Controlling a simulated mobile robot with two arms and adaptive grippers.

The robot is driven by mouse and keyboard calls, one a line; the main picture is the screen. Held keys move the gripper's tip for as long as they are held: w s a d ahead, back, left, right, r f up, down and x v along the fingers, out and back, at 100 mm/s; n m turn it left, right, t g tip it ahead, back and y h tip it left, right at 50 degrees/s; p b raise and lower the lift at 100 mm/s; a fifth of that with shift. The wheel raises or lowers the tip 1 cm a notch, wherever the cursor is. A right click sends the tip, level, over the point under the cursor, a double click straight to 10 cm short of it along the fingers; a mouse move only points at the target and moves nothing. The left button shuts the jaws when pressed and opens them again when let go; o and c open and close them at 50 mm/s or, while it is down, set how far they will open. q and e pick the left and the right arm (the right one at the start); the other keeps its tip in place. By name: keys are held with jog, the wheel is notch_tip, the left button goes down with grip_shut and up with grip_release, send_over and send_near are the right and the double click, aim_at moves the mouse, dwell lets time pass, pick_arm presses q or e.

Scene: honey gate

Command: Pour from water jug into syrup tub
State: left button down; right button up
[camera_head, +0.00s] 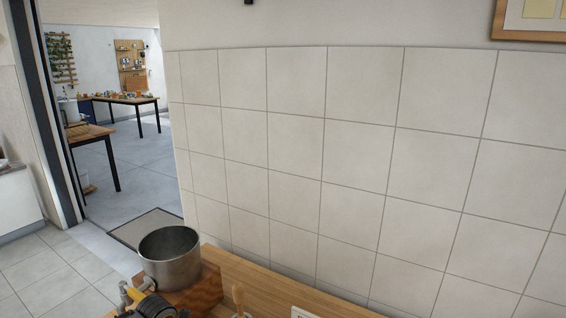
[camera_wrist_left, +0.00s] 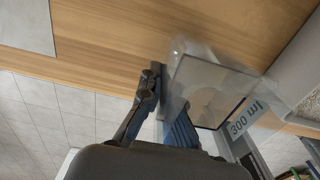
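The water jug (camera_wrist_left: 205,85) is clear, with a "300 ml" mark, in the left wrist view. My left gripper (camera_wrist_left: 164,95) has its two fingers close together at the near side of the jug, with a strip of the jug between them; it looks shut on it. A round metal tub (camera_head: 170,262), probably the syrup tub, stands on a wooden block at the bottom left of the head view. My right gripper is not in view.
A wooden worktop (camera_head: 260,280) runs along the tiled wall (camera_head: 350,150). A wooden handle (camera_head: 238,297) and a white labelled object (camera_head: 304,313) are right of the tub, partly cut off. A doorway at the left opens onto a room with tables (camera_head: 130,99).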

pick_arm(q)
jog(key=shift+r+p, duration=1.8)
jog(key=shift+r, duration=1.25)
